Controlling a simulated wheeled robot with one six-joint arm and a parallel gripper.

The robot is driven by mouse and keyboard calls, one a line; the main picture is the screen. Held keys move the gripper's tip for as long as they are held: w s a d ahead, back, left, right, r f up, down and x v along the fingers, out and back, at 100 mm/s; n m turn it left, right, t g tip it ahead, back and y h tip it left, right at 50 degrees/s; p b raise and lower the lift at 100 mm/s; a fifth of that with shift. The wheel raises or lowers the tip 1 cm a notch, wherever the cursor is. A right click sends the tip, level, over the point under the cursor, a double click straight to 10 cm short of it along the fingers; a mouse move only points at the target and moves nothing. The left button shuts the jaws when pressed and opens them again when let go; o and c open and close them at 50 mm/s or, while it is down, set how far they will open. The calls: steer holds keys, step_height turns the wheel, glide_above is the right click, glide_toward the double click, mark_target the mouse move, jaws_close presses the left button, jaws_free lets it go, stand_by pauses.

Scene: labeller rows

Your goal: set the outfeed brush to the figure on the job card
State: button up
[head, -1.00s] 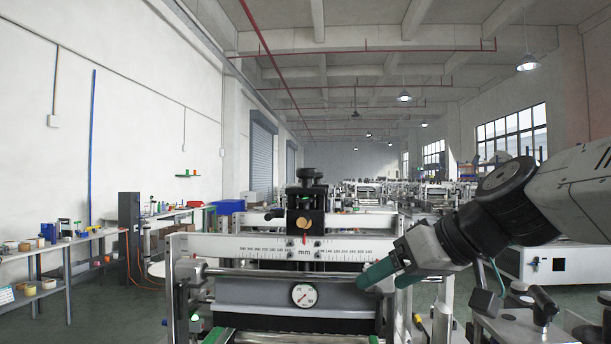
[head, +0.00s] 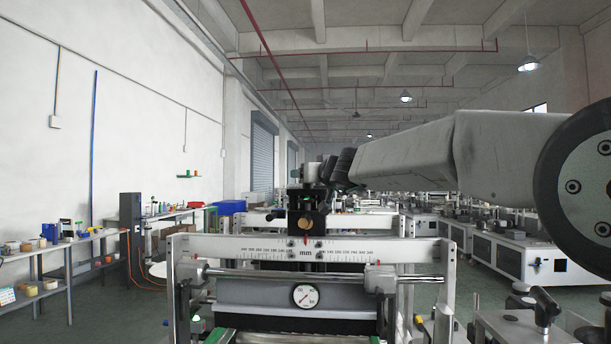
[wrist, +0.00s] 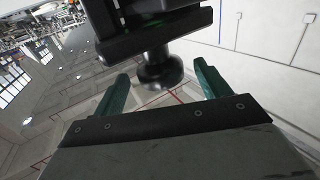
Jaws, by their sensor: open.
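The near machine carries a white mm scale bar (head: 345,252), its figures too small to read surely. A black carriage (head: 306,222) sits at its middle with a red pointer at the scale. A round dial gauge (head: 305,296) is below; its reading is unclear. In the wrist view, a black knob (wrist: 158,74) stands between the green fingers of my open gripper (wrist: 161,71), with gaps on both sides. In the head view my arm reaches in from the right to the carriage top, and my fingers are hard to make out there. I cannot identify a job card.
A grey roller bar (head: 330,277) runs across the machine below the scale. Shelves with small items (head: 45,245) stand at the left. White machine cabinets (head: 510,262) stand at the right, with black-handled fittings (head: 545,305) in front. Green floor shows between.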

steer(key=shift+x, duration=2.1)
steer(key=shift+r, duration=0.1)
steer(key=c, duration=0.9)
